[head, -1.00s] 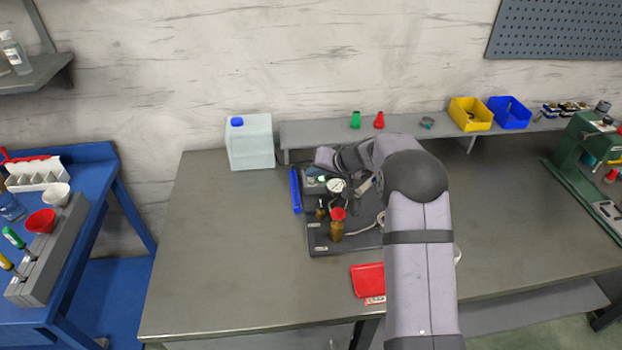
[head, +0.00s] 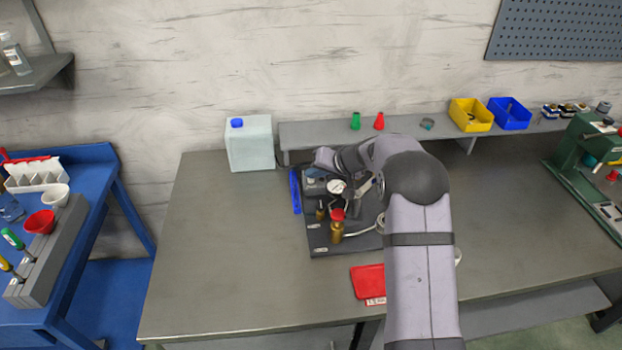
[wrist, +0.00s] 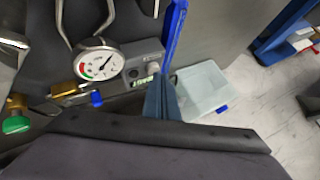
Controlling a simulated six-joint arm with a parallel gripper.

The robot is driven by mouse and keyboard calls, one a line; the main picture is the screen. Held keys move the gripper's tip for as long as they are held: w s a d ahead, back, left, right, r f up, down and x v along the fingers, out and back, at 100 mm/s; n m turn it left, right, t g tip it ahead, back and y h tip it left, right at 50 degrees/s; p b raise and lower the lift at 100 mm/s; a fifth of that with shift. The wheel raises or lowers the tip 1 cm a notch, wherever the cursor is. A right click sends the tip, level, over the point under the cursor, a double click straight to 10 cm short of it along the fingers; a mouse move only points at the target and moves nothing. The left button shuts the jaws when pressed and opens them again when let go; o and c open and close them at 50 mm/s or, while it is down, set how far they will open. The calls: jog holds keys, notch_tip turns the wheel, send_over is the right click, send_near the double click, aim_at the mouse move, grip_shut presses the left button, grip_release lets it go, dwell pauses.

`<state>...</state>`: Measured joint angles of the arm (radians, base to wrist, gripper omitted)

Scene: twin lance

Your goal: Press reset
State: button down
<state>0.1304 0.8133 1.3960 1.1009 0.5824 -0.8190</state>
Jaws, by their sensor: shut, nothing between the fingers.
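A grey control box (wrist: 146,64) stands beside the round pressure gauge (wrist: 100,64) in the wrist view. A small label (wrist: 145,82), probably the reset marking, is on its near face, and a pale round knob (wrist: 153,69) is close above it. My gripper (wrist: 160,92) is shut and empty, its dark blue-grey fingers right beside the label and knob. I cannot tell whether they touch the box. In the head view the gauge (head: 337,186) shows on the dark rig base (head: 325,240), while my arm hides much of the rig and the fingertips cannot be made out.
A blue bar (head: 295,191) lies along the rig's left edge. A white jug (head: 250,145) with a blue cap stands behind it. A red tray (head: 367,281) lies in front. The bench's left side is clear.

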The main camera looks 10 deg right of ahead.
jog(key=shift+r, duration=0.6)
jog(key=shift+r, duration=0.1)
notch_tip(320, 180, up, 5)
jog(key=p, duration=0.3)
dwell(0.9)
jog(key=s+d+f+g+h, duration=0.1)
jog(key=s+g, duration=0.1)
jog(key=s, duration=1.2)
jog(key=s+d+f+n+g+h, duration=0.1)
jog(key=s+g+h, duration=0.1)
jog(key=s, duration=1.2)
jog(key=s+d+f+g+h, duration=0.2)
jog(key=s+g, duration=0.1)
jog(key=s, duration=1.1)
jog(key=shift+s+n, duration=0.35)
jog(key=shift+n, duration=0.05)
jog(key=shift+f, duration=0.1)
